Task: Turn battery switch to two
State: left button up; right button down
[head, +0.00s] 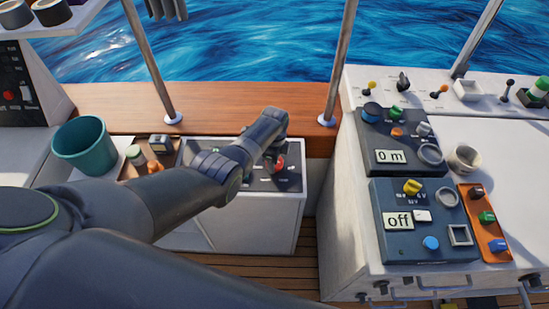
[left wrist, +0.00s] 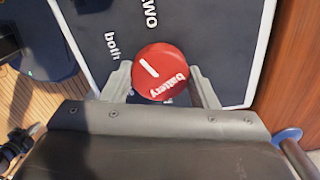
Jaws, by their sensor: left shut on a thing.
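The battery switch is a round red knob (left wrist: 172,62) marked "battery", with a white line on it. It sits on a dark panel (left wrist: 225,40) with the labels "two" and "both" showing. The white line points up and left in the left wrist view, roughly toward "both". My left gripper (left wrist: 163,82) is shut on the knob, one finger on each side. In the head view my left gripper (head: 273,158) reaches down over the panel (head: 290,184), and part of the red knob (head: 280,163) shows beside it. My right gripper is not in view.
A teal bucket (head: 82,147) and a wooden tray (head: 135,170) with small items lie left of the panel. A white console (head: 350,235) with dark instrument boxes stands at the right. Metal posts (head: 338,60) rise from the wooden ledge (head: 225,107) behind.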

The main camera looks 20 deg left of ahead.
pick_arm(q)
jog(key=m, duration=0.5)
jog(key=shift+m, duration=0.4)
dwell(0.4)
jog(key=o, duration=1)
jog(key=shift+c, duration=0.2)
jog(key=shift+r+p, duration=0.1)
jog(key=shift+p, duration=0.2)
notch_tip(320, 180, up, 6)
jog(key=shift+r+p, duration=0.2)
jog(key=shift+p, duration=1)
notch_tip(320, 180, up, 11)
jog(key=shift+f, duration=0.1)
